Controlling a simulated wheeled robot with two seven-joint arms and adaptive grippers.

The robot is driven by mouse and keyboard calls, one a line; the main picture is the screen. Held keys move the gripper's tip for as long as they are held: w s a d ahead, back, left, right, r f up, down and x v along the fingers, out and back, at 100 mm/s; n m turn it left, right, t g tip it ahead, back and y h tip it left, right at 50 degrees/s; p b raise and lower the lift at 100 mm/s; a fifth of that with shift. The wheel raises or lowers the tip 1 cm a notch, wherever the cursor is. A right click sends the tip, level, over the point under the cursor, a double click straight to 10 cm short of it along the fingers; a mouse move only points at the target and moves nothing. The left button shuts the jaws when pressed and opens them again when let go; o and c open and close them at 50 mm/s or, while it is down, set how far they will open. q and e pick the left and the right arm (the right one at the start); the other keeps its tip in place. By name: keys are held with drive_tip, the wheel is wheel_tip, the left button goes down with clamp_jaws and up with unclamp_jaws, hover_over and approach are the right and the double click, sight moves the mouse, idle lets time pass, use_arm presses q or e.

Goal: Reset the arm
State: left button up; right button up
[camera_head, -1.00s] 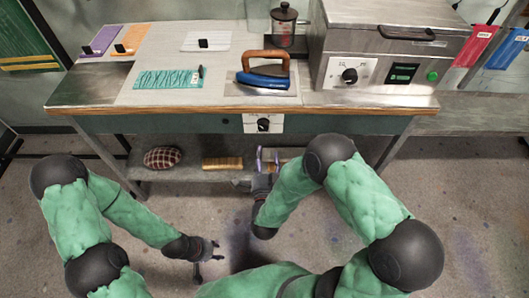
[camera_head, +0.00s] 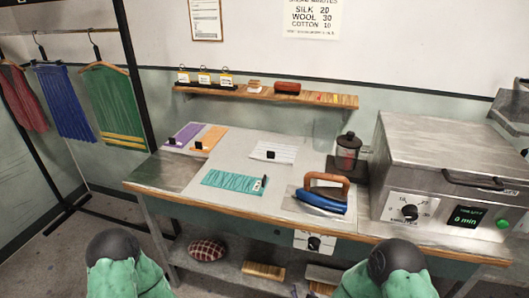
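Only parts of my two green-sleeved arms show at the bottom of the head view, one at the left and one at the right. Both arms are below the worktable (camera_head: 150,176), in front of it. Neither gripper is in view. On the table lie a teal folded cloth (camera_head: 232,182) and a blue iron (camera_head: 321,200) with a wooden handle. A steel machine (camera_head: 455,150) with a knob and a display reading "0 min" stands at the right.
A purple cloth (camera_head: 184,133), an orange cloth (camera_head: 211,138) and a white cloth (camera_head: 275,152) lie at the table's back. A French press (camera_head: 347,152) stands near the machine. A wooden shelf (camera_head: 310,97) is on the wall. Garments, including a green one (camera_head: 110,105), hang at left.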

drive_tip(key=s+a+f+n+g+y+p, duration=0.1)
drive_tip(key=s+f+n+g, duration=0.1)
drive_tip(key=s, duration=0.4)
drive_tip(key=s+a+f+n+g+y+p, duration=0.1)
drive_tip(key=s+n+g+y, duration=0.1)
drive_tip(key=s+g, duration=0.3)
drive_tip(key=s+a+f+n+g+y+p, duration=0.1)
drive_tip(key=s+f+n+g+p, duration=0.1)
drive_tip(key=s, duration=0.6)
drive_tip(key=shift+f+n+g, duration=0.35)
drive_tip(key=shift+n+g, duration=0.45)
drive_tip(key=shift+g, duration=0.1)
